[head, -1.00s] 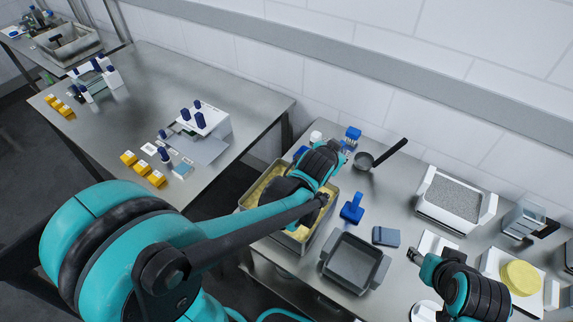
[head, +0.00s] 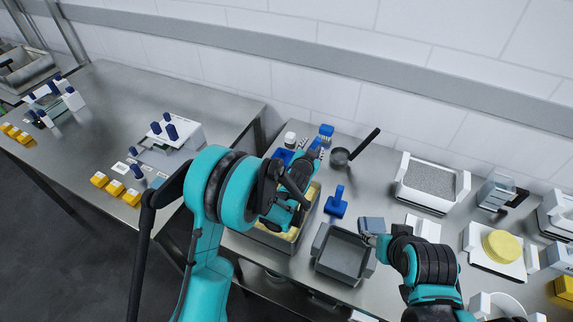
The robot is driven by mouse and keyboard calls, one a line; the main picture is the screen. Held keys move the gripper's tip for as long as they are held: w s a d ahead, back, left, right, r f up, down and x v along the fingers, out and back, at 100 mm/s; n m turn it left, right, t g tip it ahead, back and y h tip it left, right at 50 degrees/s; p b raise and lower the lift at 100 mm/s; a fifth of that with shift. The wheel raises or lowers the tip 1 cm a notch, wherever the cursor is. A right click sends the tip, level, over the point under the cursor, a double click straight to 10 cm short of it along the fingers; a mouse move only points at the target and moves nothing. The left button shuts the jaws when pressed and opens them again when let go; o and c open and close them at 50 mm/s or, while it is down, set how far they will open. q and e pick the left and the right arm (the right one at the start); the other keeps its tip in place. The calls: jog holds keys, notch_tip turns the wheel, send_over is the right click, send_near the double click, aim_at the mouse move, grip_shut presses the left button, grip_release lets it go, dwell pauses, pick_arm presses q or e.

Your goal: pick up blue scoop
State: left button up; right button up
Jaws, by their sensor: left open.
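A blue item (head: 284,155), seemingly the blue scoop, lies on the steel table beside the far end of the curd-filled tub (head: 313,205). My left arm partly hides it, so its full shape is unclear. My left gripper (head: 314,153) is open, above the far end of the tub and just right of the blue item. Its fingertips are small and partly covered by the wrist. A second blue tool (head: 337,203) with an upright handle and wider base stands right of the tub. My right gripper (head: 368,239) is by the grey tray; its jaws are unclear.
A blue brush (head: 326,131) and a white-capped container (head: 290,139) stand at the back. A dark ladle (head: 341,156) sticks its handle up.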

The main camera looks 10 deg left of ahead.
aim_at(313, 146)
pick_arm(q)
jog(key=x, duration=0.2)
jog(key=b+x, duration=0.1)
jog(key=shift+w+d+f, duration=0.1)
jog(key=shift+w+f, duration=0.1)
jog(key=shift+f, duration=0.2)
jog(key=shift+r, duration=0.1)
grip_shut()
jog(key=shift+r, duration=0.15)
